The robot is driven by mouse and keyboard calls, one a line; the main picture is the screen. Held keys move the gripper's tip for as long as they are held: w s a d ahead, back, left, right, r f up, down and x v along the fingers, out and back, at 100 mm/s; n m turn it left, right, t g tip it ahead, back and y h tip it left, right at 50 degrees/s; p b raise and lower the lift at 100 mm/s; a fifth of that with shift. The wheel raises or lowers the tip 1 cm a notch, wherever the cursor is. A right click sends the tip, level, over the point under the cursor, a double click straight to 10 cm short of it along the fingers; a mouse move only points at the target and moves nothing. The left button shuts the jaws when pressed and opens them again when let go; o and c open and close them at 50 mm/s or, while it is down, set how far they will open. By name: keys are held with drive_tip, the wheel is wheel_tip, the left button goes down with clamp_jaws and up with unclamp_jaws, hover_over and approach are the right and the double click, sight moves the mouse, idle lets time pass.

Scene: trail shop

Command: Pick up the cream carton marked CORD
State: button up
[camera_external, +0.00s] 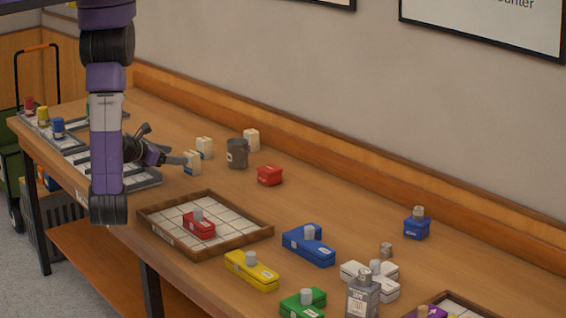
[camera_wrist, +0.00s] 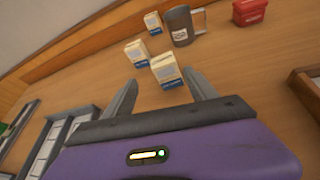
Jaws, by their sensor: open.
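Three small cream cartons with blue lower bands stand upright on the wooden counter. The nearest carton (camera_external: 192,163) is just ahead of my gripper (camera_external: 178,158). In the wrist view this nearest carton (camera_wrist: 164,68) shows between and beyond the fingertips of my open, empty gripper (camera_wrist: 160,77). A second carton (camera_external: 205,147) stands just behind it and shows to its left in the wrist view (camera_wrist: 137,53). The third carton (camera_external: 251,139) stands farther off, beside the mug, and also shows in the wrist view (camera_wrist: 152,22). The print on all three is too small to read.
A wood-framed tray (camera_external: 150,212) holds a red piece. Metal-framed trays (camera_external: 146,179) lie below my arm. Coloured blocks fill the near right; a wall borders the counter's back.

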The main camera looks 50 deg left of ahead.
sight(192, 158)
drive_tip(key=shift+w+d+f+n+h, duration=0.1)
drive_tip(key=shift+d+n+h, duration=0.4)
drive_tip(key=shift+d+n, duration=0.15)
drive_tip(key=shift+w+f, duration=0.1)
drive_tip(key=shift+w, duration=0.1)
drive_tip(key=x, duration=0.5)
drive_tip(key=a+x, duration=0.1)
drive_tip(key=x, duration=0.1)
drive_tip(key=shift+w, duration=0.2)
drive_tip(key=shift+d, duration=0.1)
clamp_jaws()
